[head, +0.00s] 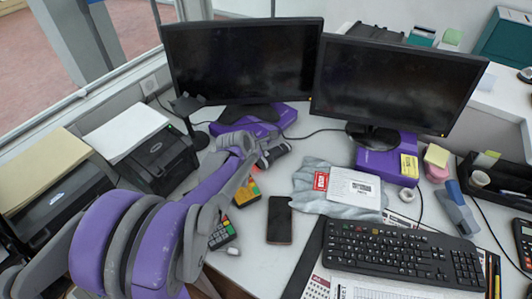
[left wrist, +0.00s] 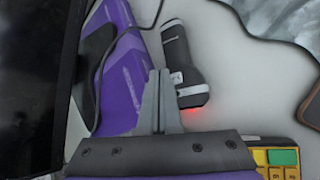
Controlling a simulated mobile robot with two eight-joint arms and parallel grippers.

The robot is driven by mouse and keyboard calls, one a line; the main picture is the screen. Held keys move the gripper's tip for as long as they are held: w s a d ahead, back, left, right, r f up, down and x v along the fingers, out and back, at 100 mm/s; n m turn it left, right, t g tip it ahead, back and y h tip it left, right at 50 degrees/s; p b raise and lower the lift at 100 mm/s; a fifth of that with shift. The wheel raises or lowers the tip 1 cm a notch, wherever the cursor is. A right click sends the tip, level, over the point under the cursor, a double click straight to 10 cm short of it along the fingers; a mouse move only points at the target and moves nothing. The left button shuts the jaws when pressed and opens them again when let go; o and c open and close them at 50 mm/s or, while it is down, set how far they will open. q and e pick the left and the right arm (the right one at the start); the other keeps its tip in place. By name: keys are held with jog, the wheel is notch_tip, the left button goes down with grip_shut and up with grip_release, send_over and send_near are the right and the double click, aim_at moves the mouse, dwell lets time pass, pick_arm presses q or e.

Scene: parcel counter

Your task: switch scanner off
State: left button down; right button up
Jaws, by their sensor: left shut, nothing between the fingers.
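The scanner (left wrist: 180,62) is a dark grey and black hand-held device lying on the white counter in the left wrist view. A red glow shows at its lower end. In the head view the scanner (head: 277,153) lies just beyond the end of my left arm, partly hidden by it. My left gripper (left wrist: 158,75) is shut and empty, its fingers just left of the scanner's body. Whether they touch it I cannot tell. In the head view the left gripper (head: 258,154) is small and hard to make out. My right gripper is not in view.
Two monitors (head: 245,60) (head: 395,85) stand behind on purple boxes. A yellow-keyed card terminal (head: 248,192) lies close to my left arm. A phone (head: 279,220), a grey parcel bag with a white label (head: 310,180) and a keyboard (head: 400,252) are to the right. A printer (head: 160,160) stands left.

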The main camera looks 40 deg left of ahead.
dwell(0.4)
pick_arm(q)
jog(key=shift+f+b, duration=0.4)
jog(key=shift+f, duration=0.1)
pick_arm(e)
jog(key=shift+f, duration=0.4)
pick_arm(q)
jog(key=shift+f+b, duration=0.3)
jog(key=shift+f, duration=0.1)
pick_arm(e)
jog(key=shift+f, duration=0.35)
pick_arm(q)
jog(key=shift+r+p, duration=0.6)
jog(key=shift+r, duration=0.35)
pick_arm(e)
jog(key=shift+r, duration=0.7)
pick_arm(q)
jog(key=shift+r+p, duration=2.05)
jog(key=shift+r, duration=0.9)
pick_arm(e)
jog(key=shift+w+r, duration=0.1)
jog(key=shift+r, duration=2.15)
